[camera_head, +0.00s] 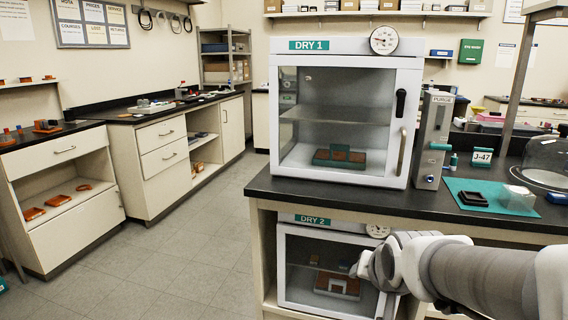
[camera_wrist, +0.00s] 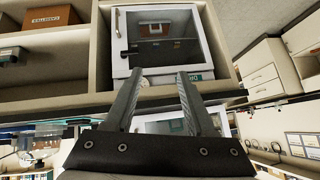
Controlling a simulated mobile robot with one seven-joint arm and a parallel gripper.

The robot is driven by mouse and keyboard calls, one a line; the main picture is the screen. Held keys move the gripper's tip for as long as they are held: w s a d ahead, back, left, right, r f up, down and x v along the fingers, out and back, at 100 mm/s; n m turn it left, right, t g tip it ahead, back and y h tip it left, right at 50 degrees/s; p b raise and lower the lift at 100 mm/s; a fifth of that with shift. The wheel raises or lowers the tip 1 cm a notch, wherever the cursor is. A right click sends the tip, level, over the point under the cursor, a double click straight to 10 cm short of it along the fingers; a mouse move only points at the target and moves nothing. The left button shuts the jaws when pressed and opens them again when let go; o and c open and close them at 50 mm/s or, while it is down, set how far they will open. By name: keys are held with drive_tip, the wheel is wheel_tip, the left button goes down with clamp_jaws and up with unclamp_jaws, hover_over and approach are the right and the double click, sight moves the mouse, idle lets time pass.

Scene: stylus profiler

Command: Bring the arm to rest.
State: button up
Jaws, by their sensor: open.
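My arm (camera_head: 470,268) reaches in from the right in the head view, and its end is in front of the lower dry cabinet, DRY 2 (camera_head: 310,218). In the wrist view my gripper (camera_wrist: 160,76) is open, with its two dark fingers apart and nothing between them. The wrist picture is upside down. It shows the DRY 2 cabinet (camera_wrist: 119,40) beyond the fingertips, with an orange-and-white item inside. I cannot tell from the head view how far the fingers are from its door. The arm hides part of the cabinet's right side.
The upper cabinet, DRY 1 (camera_head: 345,46), stands on the black bench (camera_head: 460,215), its door shut. Beside it are a purge box (camera_head: 432,140), a teal mat (camera_head: 462,207) and a glass dome (camera_head: 545,160). The floor (camera_head: 190,260) at left is clear. Drawer units (camera_head: 70,200) line the left wall.

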drive_tip(key=s+a+r+n+g, duration=0.1)
drive_tip(key=s+r+n+g, duration=0.1)
drive_tip(key=s, duration=0.6)
drive_tip(key=s+a+r+n+g, duration=0.1)
drive_tip(key=s+n, duration=0.1)
drive_tip(key=s, duration=0.7)
wheel_tip(320, 180, up, 22)
drive_tip(key=w+p, duration=0.1)
drive_tip(key=p, duration=2.1)
drive_tip(key=shift+d+y, duration=0.2)
drive_tip(key=shift+y, duration=0.1)
